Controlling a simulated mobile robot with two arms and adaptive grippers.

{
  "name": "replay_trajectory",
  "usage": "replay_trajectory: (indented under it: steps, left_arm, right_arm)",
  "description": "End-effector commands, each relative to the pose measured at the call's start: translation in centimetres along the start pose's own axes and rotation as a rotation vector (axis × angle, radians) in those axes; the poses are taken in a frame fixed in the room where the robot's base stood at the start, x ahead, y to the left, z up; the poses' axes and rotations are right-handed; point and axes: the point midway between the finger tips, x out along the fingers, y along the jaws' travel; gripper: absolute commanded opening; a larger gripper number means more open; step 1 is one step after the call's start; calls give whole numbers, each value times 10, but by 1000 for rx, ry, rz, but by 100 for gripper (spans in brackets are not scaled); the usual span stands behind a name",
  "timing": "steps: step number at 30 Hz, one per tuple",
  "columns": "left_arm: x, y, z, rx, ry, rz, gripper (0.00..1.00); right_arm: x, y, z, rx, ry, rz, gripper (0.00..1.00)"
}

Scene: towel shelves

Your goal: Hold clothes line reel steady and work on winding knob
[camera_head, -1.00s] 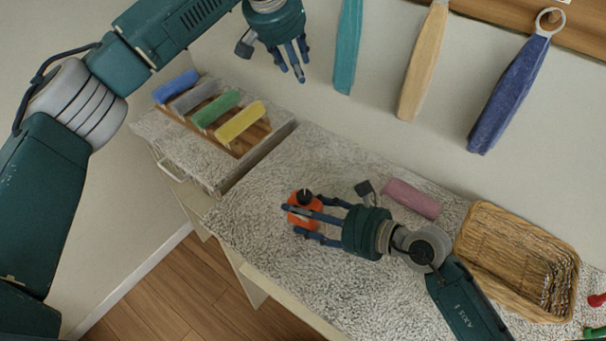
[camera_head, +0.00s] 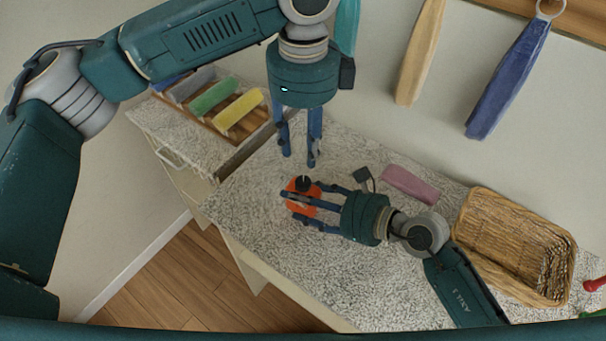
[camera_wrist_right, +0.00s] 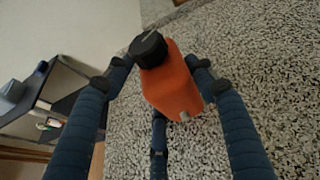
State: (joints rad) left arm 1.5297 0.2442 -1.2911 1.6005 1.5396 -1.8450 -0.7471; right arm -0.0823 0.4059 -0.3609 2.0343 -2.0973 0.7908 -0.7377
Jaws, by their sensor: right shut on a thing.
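The orange clothes line reel (camera_head: 300,205) stands on the speckled counter, with its black winding knob (camera_head: 303,184) on top. My right gripper (camera_head: 300,208) is shut on the reel from the right, its fingers along the reel's sides. In the right wrist view the orange body (camera_wrist_right: 172,92) sits between the blue fingers, and the black knob (camera_wrist_right: 149,49) shows at its upper end. My left gripper (camera_head: 300,160) points down just above and slightly behind the knob. Its fingers are spread with a gap between them, and nothing is in them.
A rolled pink towel (camera_head: 410,185) lies behind my right arm. A wicker basket (camera_head: 470,255) stands at the right. A rack of rolled towels (camera_head: 238,110) is at the back left. Towels hang on the wall, including a blue one (camera_head: 508,80). The front counter is clear.

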Motion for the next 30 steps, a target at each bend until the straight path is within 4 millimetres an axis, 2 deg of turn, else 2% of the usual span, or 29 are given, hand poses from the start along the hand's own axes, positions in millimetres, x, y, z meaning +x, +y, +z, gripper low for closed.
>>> replay_trajectory:
  steps: [9, 15, 21, 28, 30]
  left_arm:
    - [65, 0, 0, -3, 1, 2, 34]
    - [92, 0, 0, -4, 1, 0, 34]
    - [101, -1, 0, -4, 2, -2, 34]
    - [101, -1, 0, -4, 1, -2, 34]
    - [101, -1, 0, -5, 1, -2, 20]
  right_arm:
    - [0, 0, 0, 0, -1, 0, 25]
    - [0, 0, 0, 0, -1, 0, 25]
    - [0, 0, 0, 0, -1, 0, 25]
    - [0, 0, 0, 0, -1, 0, 25]
    - [0, 0, 0, 0, -1, 0, 25]
